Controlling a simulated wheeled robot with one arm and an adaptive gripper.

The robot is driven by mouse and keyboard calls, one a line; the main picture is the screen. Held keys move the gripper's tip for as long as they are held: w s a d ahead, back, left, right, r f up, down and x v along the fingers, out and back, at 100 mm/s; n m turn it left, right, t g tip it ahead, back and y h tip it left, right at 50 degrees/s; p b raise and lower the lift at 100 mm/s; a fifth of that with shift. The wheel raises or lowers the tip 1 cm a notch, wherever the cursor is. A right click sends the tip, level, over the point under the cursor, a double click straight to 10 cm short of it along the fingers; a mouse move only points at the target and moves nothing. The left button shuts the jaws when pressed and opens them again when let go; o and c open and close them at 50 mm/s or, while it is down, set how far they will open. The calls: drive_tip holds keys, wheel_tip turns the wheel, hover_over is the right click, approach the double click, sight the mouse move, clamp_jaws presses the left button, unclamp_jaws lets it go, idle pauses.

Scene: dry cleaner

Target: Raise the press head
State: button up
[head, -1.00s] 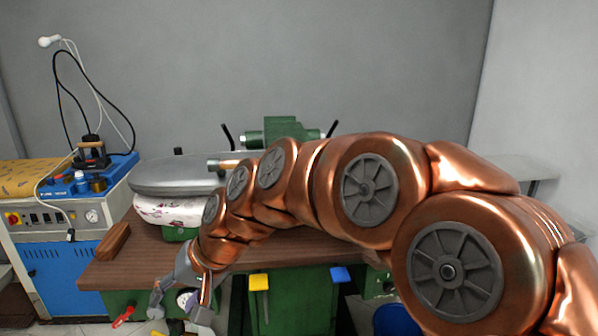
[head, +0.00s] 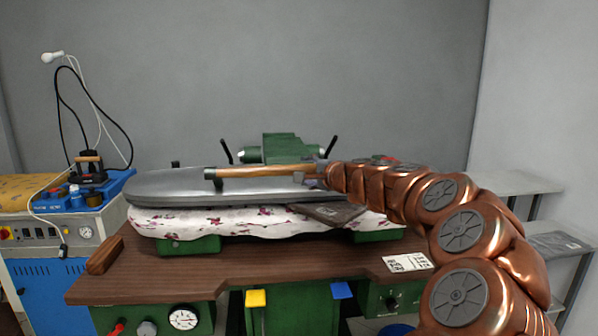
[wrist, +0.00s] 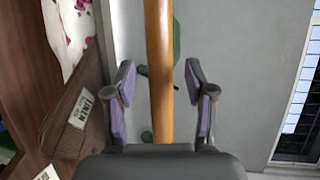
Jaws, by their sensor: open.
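The press head (head: 165,185) is a long grey metal plate, lying low and level over the padded, flower-print buck (head: 200,222). Its wooden handle (head: 262,171) runs along the front of the head. My gripper (head: 314,171) is at the right end of this handle. In the wrist view the handle (wrist: 158,45) passes between the two purple-padded fingers of my gripper (wrist: 158,85), with gaps on both sides. The jaws are open and not closed on it. In the head view the fingers are small and hard to make out.
A dark linen bag (head: 328,213) lies by the buck's front edge under my arm; its label shows in the wrist view (wrist: 78,112). A wooden block (head: 105,254) and a paper card (head: 407,262) are on the brown table (head: 240,265). A blue-and-grey ironing unit (head: 60,255) stands left.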

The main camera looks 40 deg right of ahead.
sight(302, 170)
drive_tip(key=shift+x, duration=2.45)
drive_tip(key=shift+a, duration=0.1)
clamp_jaws()
